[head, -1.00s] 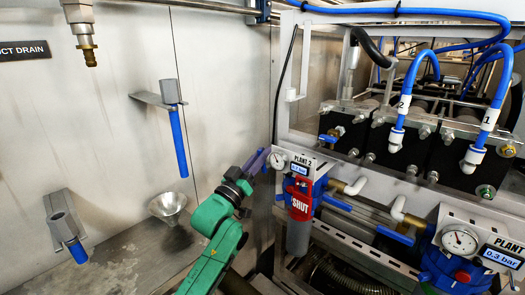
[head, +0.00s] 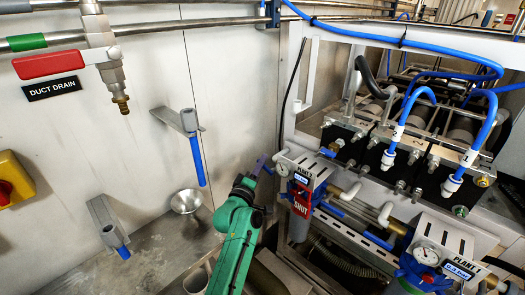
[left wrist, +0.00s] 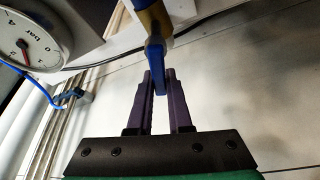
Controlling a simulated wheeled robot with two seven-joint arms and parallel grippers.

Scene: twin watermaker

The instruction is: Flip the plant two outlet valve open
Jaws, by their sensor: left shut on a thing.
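The Plant 2 unit (head: 302,168), with a round gauge, a small display and a red SHUT tag (head: 300,204), stands right of centre in the head view. My left gripper (head: 262,163), with purple fingers on a green arm, is just left of its gauge. In the left wrist view, a blue lever (left wrist: 158,68) on a brass valve body (left wrist: 153,18) sits between the fingertips of my left gripper (left wrist: 159,78), which is shut on it. My right gripper is not in view.
The Plant 1 unit (head: 430,255) is at lower right. A gauge (left wrist: 32,38) is close by at upper left in the wrist view. A steel funnel (head: 186,201) and blue-handled wall fittings (head: 197,160) are to the left. The wall beside the gripper is bare.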

